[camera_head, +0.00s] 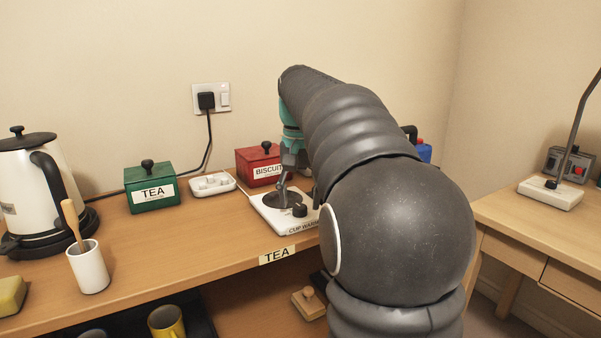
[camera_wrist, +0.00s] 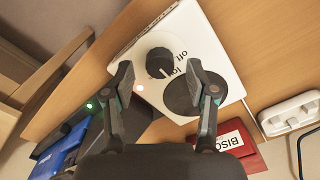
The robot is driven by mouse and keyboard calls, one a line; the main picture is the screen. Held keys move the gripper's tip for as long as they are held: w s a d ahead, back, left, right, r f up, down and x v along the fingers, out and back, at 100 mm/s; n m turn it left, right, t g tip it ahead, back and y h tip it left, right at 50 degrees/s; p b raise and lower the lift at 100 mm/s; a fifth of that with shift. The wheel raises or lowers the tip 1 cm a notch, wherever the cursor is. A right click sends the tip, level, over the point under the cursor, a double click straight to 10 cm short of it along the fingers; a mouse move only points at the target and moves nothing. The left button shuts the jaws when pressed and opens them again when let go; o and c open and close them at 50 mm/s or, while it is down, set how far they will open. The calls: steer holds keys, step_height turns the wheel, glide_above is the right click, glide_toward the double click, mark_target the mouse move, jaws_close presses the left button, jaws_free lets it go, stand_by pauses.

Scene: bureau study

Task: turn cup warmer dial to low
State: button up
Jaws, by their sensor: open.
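The white cup warmer (camera_head: 272,215) sits on the wooden counter, and its lettered front edge is partly covered by my arm. Its black dial (camera_head: 300,210) shows in the wrist view (camera_wrist: 160,60) with a pale pointer mark and printed words "off" and "lo" beside it. I cannot tell for sure which setting the mark points to. The round dark plate (camera_wrist: 190,97) is next to the dial. My gripper (camera_wrist: 159,70) is open, with one finger on each side of the dial in the wrist view. I see no clear contact.
A red biscuit tin (camera_head: 258,165) stands just behind the warmer. Further left are a white cup (camera_head: 88,268) with a wooden handle and a kettle (camera_head: 28,185).

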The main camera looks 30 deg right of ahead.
mark_target(298, 208)
step_height(298, 208, up, 11)
stand_by(0.4)
stand_by(0.5)
steer(key=s+a+f+n+t, duration=0.2)
steer(key=s+a+f+n, duration=0.1)
steer(key=s+a+f, duration=0.4)
steer(key=s+a+f+n+t, duration=0.3)
steer(key=s+a+f, duration=0.4)
steer(key=s+f, duration=0.7)
steer(key=shift+s+a+f+n+t, duration=0.25)
steer(key=shift+f+n, duration=0.35)
steer(key=shift+f, duration=1.35)
